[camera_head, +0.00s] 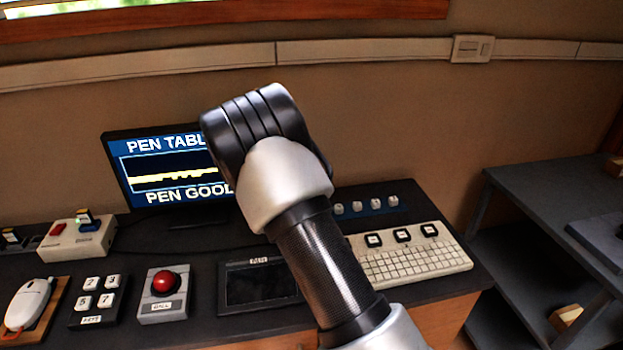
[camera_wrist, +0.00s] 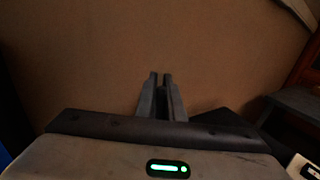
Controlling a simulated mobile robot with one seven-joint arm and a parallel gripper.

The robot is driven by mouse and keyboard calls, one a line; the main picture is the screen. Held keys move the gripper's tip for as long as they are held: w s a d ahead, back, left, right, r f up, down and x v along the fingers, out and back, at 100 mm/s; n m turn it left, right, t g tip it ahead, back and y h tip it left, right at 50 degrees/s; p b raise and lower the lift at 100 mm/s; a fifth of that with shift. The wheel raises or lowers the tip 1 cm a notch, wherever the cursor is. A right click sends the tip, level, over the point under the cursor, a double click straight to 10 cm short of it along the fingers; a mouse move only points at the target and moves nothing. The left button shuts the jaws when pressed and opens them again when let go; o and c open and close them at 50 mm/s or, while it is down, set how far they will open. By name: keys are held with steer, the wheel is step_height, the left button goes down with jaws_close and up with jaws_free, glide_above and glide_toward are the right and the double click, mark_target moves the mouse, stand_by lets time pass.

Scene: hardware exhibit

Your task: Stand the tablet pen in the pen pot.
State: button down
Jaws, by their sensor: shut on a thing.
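My gripper (camera_wrist: 160,78) shows in the wrist view, pointing towards the brown wall. Its two fingers are close together, with a dark slim thing between them. I take this to be the tablet pen, but its shape is hardly visible. In the head view my arm hides the gripper and whatever it holds. The dark pen tablet (camera_head: 258,285), with a small label reading PEN, lies on the desk, partly covered by my arm. I cannot make out the pen pot in either view; it may be behind my arm.
A monitor (camera_head: 128,172) reading PEN GOOD stands behind. On the dark desk are a red button box (camera_head: 163,290), a number keypad (camera_head: 98,300), a white mouse (camera_head: 30,303), a switch box (camera_head: 78,240) and a cream keyboard (camera_head: 415,262). Grey shelves (camera_head: 540,185) stand right.

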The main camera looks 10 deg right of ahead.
steer(key=shift+f+b, duration=0.35)
steer(key=shift+f, duration=1.6)
steer(key=shift+f, duration=0.2)
steer(key=c, duration=1.9)
jaws_free()
steer(key=shift+o, duration=0.2)
steer(key=shift+r, duration=0.1)
